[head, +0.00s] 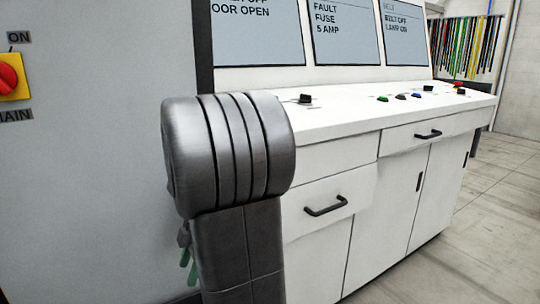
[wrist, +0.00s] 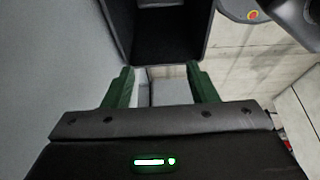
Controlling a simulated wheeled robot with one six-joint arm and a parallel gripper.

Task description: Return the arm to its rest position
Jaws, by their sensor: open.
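My gripper (wrist: 161,76) shows in the wrist view with its two green fingers spread apart and nothing between them. In the head view my dark grey arm stands large in front of the console, and only small green parts of my gripper (head: 188,262) show behind its lower left side. Most of the gripper is hidden there. The arm appears folded, with its upper link hanging down from a rounded joint.
A white console (head: 330,158) with drawers, doors, buttons and screens runs right behind my arm. A grey cabinet (head: 90,180) with a red rotary switch (head: 9,76) stands at left. Bare floor (head: 470,225) is open at right. Coloured cables (head: 470,45) hang at the back.

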